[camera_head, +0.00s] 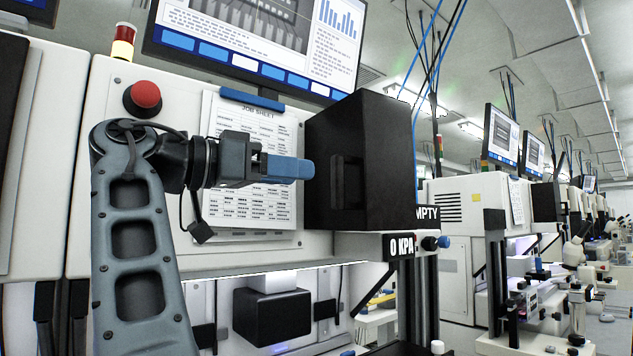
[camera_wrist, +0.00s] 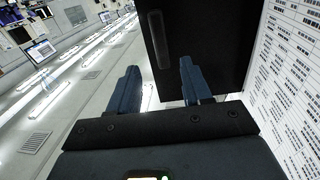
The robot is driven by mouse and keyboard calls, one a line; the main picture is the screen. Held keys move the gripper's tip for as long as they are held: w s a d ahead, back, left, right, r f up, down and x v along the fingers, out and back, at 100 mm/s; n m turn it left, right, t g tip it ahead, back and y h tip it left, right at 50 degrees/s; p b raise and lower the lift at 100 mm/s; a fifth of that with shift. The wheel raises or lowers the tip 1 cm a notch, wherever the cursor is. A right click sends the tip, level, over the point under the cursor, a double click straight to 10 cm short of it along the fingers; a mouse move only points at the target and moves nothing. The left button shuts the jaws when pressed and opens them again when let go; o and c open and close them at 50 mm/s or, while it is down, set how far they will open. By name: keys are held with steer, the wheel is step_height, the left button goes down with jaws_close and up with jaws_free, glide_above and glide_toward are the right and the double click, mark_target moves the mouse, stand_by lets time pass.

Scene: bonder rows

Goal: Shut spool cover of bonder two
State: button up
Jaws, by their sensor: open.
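The black spool cover (camera_head: 375,150) sticks out from the right end of the near bonder's white front, and a raised dark handle (camera_head: 347,180) shows on it. In the wrist view the cover (camera_wrist: 212,30) is a dark panel ahead, with its handle (camera_wrist: 158,40) beyond and between the fingers. My gripper (camera_head: 308,169) points right at the cover, its blue fingertips close to its left edge. In the wrist view my gripper (camera_wrist: 160,82) is open with nothing between the fingers. I cannot tell whether the fingertips touch the cover. No bonder number is readable.
A job sheet (camera_head: 232,130) is on the panel behind my gripper. A red stop button (camera_head: 143,96) and a monitor (camera_head: 262,40) are above. More bonders (camera_head: 470,225) line the right.

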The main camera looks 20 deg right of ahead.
mark_target(333, 176)
steer(key=d, duration=0.2)
steer(key=w+d+p, duration=0.1)
steer(key=d, duration=0.4)
steer(key=shift+w+d+p, duration=0.35)
steer(key=shift+p, duration=0.05)
steer(key=shift+r, duration=0.1)
jaws_close()
stand_by(0.3)
